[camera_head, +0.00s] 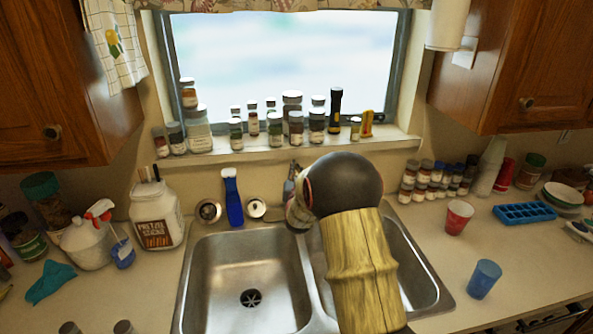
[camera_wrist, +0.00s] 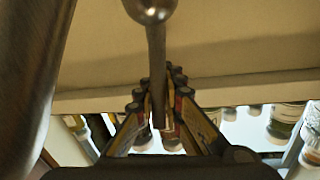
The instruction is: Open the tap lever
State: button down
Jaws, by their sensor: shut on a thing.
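The tap lever (camera_wrist: 156,65) is a thin metal rod hanging from a rounded metal knob (camera_wrist: 150,8) in the wrist view. My gripper (camera_wrist: 160,118) has its fingers on both sides of the rod's far end and is shut on it. A wide, blurred metal shape (camera_wrist: 28,75), possibly the tap's spout, fills the left edge of that view. In the head view my arm covers the middle of the double sink (camera_head: 243,268), and the tap and my fingertips are mostly hidden behind it.
A red cup (camera_head: 457,217), a blue cup (camera_head: 484,279) and an ice tray (camera_head: 524,213) are on the right counter.

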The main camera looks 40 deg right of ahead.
dwell(0.3)
jog(key=shift+w+d+r+g+p, duration=0.15)
jog(key=shift+w+r+g+p, duration=0.2)
jog(key=shift+p, duration=0.45)
jog(key=shift+w+d+g+y+p, duration=0.3)
jog(key=shift+g+y+p, duration=0.35)
jog(key=shift+p, duration=0.45)
jog(key=g+p, duration=0.1)
jog(key=p, duration=0.1)
jog(key=w+y+p, duration=0.1)
jog(key=p, duration=0.2)
jog(key=shift+w+d+f+n+g, duration=0.15)
jog(key=shift+d+f+n+g, duration=0.15)
jog(key=shift+g, duration=0.1)
jog(key=shift+w+f+p, duration=0.1)
jog(key=shift+f+p, duration=0.1)
jog(key=shift+p, duration=0.3)
jog(key=c, duration=2)
grip_release()
jog(key=shift+o, duration=0.2)
